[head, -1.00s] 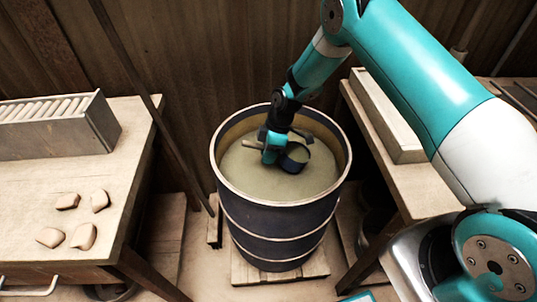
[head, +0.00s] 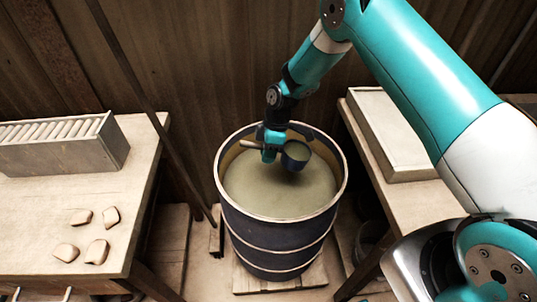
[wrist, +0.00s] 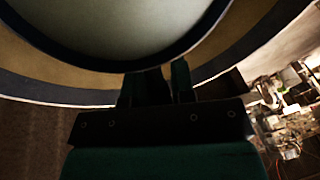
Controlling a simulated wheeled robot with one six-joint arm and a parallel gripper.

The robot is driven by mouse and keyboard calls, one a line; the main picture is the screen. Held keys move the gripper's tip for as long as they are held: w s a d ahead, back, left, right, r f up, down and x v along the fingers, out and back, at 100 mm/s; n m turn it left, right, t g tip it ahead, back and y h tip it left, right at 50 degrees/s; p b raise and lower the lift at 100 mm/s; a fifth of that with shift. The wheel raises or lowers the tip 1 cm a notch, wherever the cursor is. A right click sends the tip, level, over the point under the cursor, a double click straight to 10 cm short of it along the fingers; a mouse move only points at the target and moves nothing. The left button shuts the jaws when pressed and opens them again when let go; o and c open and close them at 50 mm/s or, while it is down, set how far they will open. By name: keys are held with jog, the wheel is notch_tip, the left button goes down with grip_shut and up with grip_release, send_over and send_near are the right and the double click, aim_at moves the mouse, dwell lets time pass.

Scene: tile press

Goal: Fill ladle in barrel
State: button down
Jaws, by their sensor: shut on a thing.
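The dark barrel (head: 275,238) stands upright in the middle of the head view. Pale grey-green liquid (head: 270,193) fills it to a little below its rim. My gripper (head: 272,146) is over the far part of the barrel's opening, shut on the ladle's handle (head: 250,145). The ladle's dark cup (head: 297,158) hangs to the right of my gripper, mouth up, over the liquid. A pale surface shows inside the cup; its depth cannot be told. In the wrist view, my jaws (wrist: 155,82) point toward a dark-rimmed round opening with a pale surface.
A wooden table (head: 110,215) at left holds several tan clay pieces (head: 96,251) and a grey slotted rack (head: 70,153). Another table at right holds a shallow pale box (head: 392,135). A thin dark pole (head: 150,115) leans left of the barrel.

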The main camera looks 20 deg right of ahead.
jog(key=shift+h, duration=0.4)
jog(key=shift+a+r+p, duration=0.15)
jog(key=shift+r+p, duration=1.7)
jog(key=shift+r, duration=1.3)
